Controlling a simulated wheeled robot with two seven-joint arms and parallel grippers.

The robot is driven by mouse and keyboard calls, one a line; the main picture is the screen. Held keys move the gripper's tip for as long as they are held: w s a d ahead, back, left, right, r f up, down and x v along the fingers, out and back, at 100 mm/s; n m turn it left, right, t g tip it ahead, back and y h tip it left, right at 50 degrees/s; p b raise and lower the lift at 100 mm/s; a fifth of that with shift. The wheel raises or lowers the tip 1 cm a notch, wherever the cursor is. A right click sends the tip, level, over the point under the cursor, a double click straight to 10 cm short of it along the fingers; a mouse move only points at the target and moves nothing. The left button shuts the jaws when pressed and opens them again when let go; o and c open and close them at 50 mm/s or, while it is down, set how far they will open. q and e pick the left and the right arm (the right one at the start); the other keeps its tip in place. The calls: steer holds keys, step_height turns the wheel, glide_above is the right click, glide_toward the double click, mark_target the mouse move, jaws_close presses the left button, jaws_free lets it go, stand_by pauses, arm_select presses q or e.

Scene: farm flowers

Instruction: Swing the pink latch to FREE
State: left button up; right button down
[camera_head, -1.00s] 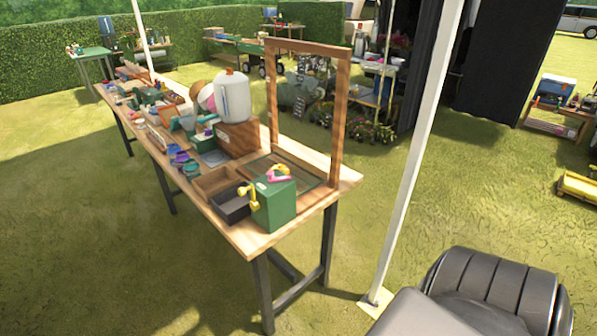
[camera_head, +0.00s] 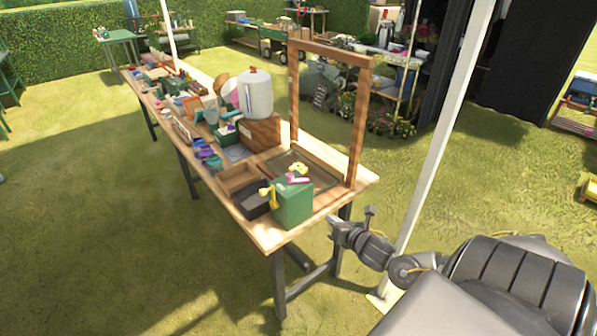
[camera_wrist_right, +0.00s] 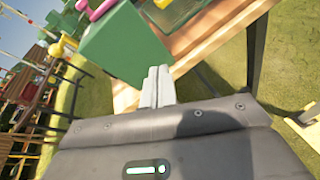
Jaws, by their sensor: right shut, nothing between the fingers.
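The pink latch (camera_head: 298,180) lies on top of the green box (camera_head: 292,203) at the near end of the wooden table, beside a yellow knob (camera_head: 298,168). The latch also shows at the top edge of the right wrist view (camera_wrist_right: 103,9), above the green box (camera_wrist_right: 126,48). A yellow handle (camera_head: 267,196) sits on the box's left side. My right gripper (camera_head: 334,220) is in front of the table's right end, apart from the box. In the right wrist view its fingers (camera_wrist_right: 158,72) are together and empty. My left gripper is not in view.
A black tray (camera_head: 250,205) stands left of the green box. A wooden frame (camera_head: 358,125) rises behind it on the table (camera_head: 318,208). A white pole (camera_head: 437,130) stands to the right. Grass lies open in front of the table.

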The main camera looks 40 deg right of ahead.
steer(key=a+r+n+y, duration=0.1)
steer(key=a+r+n, duration=0.1)
steer(key=r, duration=0.4)
steer(key=a+r+n+t+y+p, duration=0.1)
steer(key=a+r+n, duration=0.1)
steer(key=r+n, duration=0.2)
step_height(320, 180, up, 3)
steer(key=shift+s+a+f+t, duration=0.15)
steer(key=shift+s+f+t, duration=0.05)
steer(key=shift+s+t, duration=0.1)
steer(key=shift+w, duration=0.1)
steer(key=p, duration=0.5)
glide_toward(292, 176)
steer(key=x, duration=0.5)
steer(key=shift+w, duration=0.2)
steer(key=shift+w+f, duration=0.25)
steer(key=shift+w, duration=0.45)
